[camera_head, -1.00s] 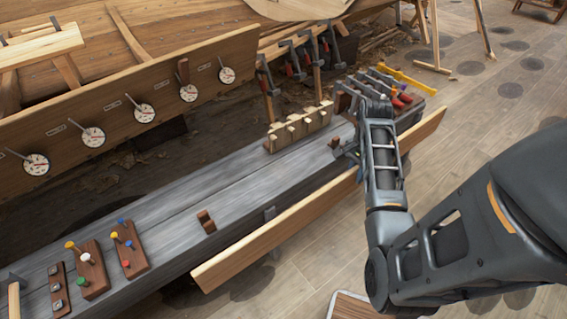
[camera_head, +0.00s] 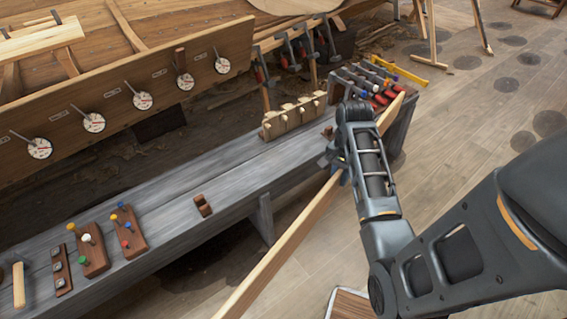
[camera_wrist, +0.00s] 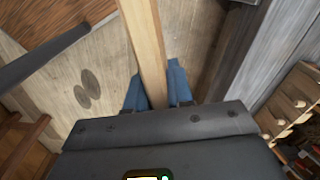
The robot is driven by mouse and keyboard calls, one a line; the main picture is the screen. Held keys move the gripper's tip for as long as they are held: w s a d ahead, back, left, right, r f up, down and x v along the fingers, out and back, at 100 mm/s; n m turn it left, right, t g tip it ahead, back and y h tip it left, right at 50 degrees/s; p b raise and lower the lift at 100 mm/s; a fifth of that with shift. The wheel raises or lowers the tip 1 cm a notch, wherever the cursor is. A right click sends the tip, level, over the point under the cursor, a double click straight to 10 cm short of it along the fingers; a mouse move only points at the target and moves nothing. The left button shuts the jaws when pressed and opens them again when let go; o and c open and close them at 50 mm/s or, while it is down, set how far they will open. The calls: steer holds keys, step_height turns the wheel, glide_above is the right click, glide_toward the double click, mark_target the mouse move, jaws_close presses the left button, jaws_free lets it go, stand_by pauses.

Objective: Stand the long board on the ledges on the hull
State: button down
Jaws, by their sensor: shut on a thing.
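The long board (camera_head: 302,222) is a pale wooden plank. It slants from the bottom middle up to the right, along the near side of the grey bench. My gripper (camera_head: 338,170) is shut on it partway along its length. In the wrist view the board (camera_wrist: 144,45) runs up between the blue fingers of my gripper (camera_wrist: 158,88). The hull (camera_head: 130,98) stands behind the bench, with a row of round dials on its side. I cannot clearly make out the ledges; small brown wooden blocks show on the hull's side, one near a dial (camera_head: 181,58).
The grey bench (camera_head: 165,185) carries peg blocks with coloured pegs (camera_head: 125,230), a small brown cradle (camera_head: 203,205), a pale pegged rack (camera_head: 292,118) and a tool rack (camera_head: 370,85). A trestle (camera_head: 430,30) stands at the upper right.

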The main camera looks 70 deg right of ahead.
steer(key=w+a+n, duration=2.1)
steer(key=w+a, duration=0.7)
steer(key=shift+w+a, duration=0.15)
steer(key=shift+w, duration=0.15)
steer(key=shift+f, duration=0.1)
